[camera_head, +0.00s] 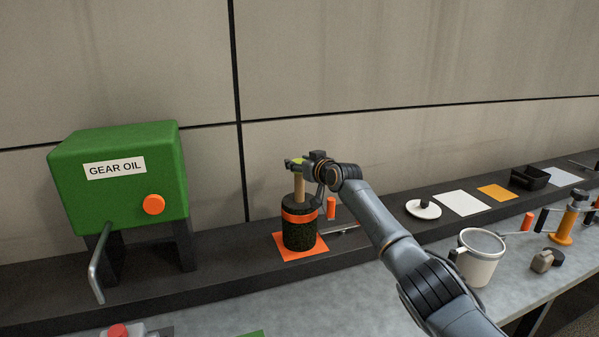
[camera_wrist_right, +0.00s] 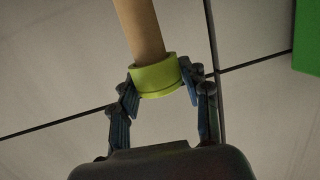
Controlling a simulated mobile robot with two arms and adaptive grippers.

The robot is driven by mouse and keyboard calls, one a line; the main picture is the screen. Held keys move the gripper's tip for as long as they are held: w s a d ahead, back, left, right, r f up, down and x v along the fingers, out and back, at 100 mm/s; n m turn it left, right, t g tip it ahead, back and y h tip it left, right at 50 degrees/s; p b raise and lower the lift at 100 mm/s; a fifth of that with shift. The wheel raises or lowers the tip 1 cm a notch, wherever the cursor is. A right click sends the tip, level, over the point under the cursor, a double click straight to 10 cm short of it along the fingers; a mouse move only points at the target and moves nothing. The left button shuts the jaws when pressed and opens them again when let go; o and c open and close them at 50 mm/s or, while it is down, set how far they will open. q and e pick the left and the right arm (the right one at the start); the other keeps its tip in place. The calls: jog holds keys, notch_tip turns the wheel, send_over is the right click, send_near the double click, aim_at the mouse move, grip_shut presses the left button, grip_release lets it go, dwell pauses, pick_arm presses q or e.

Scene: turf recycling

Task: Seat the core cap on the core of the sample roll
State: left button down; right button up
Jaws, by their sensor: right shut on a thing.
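The sample roll (camera_head: 300,235) is a dark, speckled cylinder with an orange band, standing upright on an orange square mat (camera_head: 284,253). Its tan core (camera_head: 299,188) sticks up from the top. My right gripper (camera_head: 300,163) is at the core's top, shut on the yellow-green core cap (camera_head: 291,163). In the right wrist view the cap (camera_wrist_right: 156,77) sits between the two fingers (camera_wrist_right: 158,90), at the end of the tan core (camera_wrist_right: 138,30). The core lines up with the cap; I cannot tell how deep it goes in. My left gripper is not in view.
A green gear oil tank (camera_head: 120,190) with a bent spout stands left. An orange-handled lever (camera_head: 331,208) is right behind the roll. A white dish (camera_head: 423,209), paper sheets and a black tray (camera_head: 529,178) lie along the shelf. A white mug (camera_head: 480,260) stands front right.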

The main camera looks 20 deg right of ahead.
jog(key=shift+f+b, duration=0.3)
jog(key=shift+f, duration=0.05)
jog(key=o, duration=1.5)
jog(key=shift+r, duration=0.1)
jog(key=shift+s, duration=0.1)
jog(key=shift+v, duration=5.9)
